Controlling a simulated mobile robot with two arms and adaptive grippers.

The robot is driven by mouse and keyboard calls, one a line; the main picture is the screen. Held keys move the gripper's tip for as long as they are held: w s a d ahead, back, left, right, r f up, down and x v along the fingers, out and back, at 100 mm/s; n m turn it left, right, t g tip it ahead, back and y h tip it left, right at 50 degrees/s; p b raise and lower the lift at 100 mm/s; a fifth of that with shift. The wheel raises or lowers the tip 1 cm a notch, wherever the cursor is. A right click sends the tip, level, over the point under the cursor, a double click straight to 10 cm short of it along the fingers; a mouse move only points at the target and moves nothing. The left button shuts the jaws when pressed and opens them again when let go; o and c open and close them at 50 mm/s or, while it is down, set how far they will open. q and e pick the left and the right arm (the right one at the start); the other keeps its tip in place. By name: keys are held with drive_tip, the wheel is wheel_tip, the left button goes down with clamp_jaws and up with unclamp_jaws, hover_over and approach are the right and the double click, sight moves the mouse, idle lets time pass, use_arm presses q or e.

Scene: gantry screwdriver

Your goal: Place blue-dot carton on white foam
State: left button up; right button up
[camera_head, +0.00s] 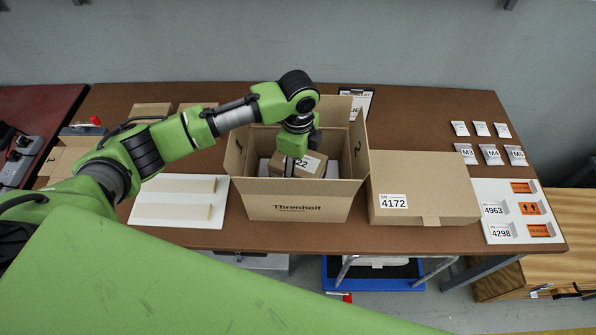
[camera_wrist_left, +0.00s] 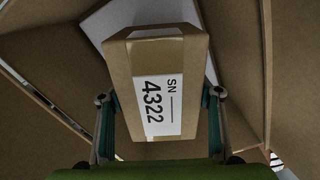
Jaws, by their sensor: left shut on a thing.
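A small brown carton (camera_head: 308,164) is inside the open Threnholt box (camera_head: 297,204) at the middle of the table. My left gripper (camera_head: 297,163) reaches down into the box and is shut on this carton. In the left wrist view the carton (camera_wrist_left: 157,85) sits between the two fingers and carries a white label reading SN 4322. No blue dot shows on its visible faces. White foam (camera_wrist_left: 105,22) shows partly behind and below the carton. Whether the carton touches it I cannot tell. My right gripper is not in view.
A closed box labelled 4172 (camera_head: 424,190) stands right of the open box. A white board with pale strips (camera_head: 178,220) lies to its left. A white tray with orange pieces (camera_head: 507,232) and several small packets (camera_head: 490,154) are at the right. The open box's flaps surround my left gripper.

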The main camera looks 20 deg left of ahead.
use_arm(q)
drive_tip(key=shift+f, duration=1.25)
drive_tip(key=shift+f, duration=0.1)
drive_tip(key=o, duration=1.5)
drive_tip(key=shift+c, duration=0.2)
wheel_tip(320, 180, up, 11)
drive_tip(key=shift+f+b, duration=0.15)
drive_tip(key=shift+b, duration=0.55)
drive_tip(key=shift+r, duration=0.8)
